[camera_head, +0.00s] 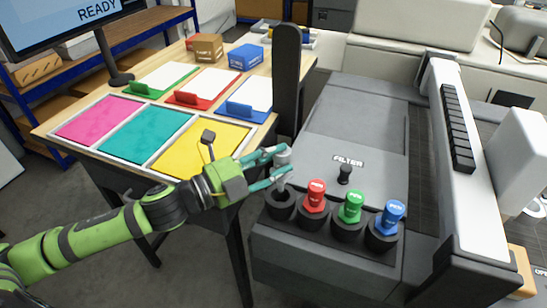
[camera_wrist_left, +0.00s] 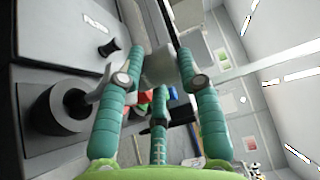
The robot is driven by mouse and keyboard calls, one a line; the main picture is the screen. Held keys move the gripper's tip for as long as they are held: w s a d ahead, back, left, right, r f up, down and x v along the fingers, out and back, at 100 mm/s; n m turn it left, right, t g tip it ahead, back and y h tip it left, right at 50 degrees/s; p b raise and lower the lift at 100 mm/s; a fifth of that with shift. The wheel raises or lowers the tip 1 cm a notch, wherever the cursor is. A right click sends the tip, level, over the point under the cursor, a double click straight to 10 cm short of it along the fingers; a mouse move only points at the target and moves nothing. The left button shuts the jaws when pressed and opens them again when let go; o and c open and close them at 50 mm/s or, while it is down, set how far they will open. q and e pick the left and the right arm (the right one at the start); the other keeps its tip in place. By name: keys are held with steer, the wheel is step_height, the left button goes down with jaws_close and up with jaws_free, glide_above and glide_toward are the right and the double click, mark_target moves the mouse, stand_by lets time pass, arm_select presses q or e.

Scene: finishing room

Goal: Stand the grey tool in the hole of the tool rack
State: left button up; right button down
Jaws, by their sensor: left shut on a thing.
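The grey tool (camera_head: 283,157) is held between the teal fingers of my left gripper (camera_head: 272,166), above the leftmost cup of the dark tool rack (camera_head: 325,258). In the left wrist view the tool's grey head (camera_wrist_left: 160,68) sits between the fingers. Its pale shaft points toward the round black cup (camera_wrist_left: 52,108), with the tip at or close to the hole's mouth. I cannot tell whether the tip is inside. The tool looks slightly tilted in the head view. Red (camera_head: 316,194), green (camera_head: 352,206) and blue (camera_head: 391,216) tools stand in the other cups. My right gripper is not visible.
A grey machine with a FILTER lid (camera_head: 345,130) and a small black knob (camera_head: 345,174) lies behind the rack. A dark upright post (camera_head: 287,85) stands behind my gripper. A wooden table (camera_head: 262,116) with coloured mats and small boxes is at the left.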

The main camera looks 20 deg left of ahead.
arm_select(q)
steer(key=shift+f, duration=0.4)
steer(key=shift+f+b, duration=0.15)
steer(key=shift+b, duration=0.2)
steer(key=shift+f+b, duration=0.4)
steer(key=shift+f, duration=0.2)
steer(key=shift+f, duration=0.15)
steer(key=shift+f+b, duration=1.4)
steer(key=shift+f, duration=0.35)
steer(key=o, duration=1.2)
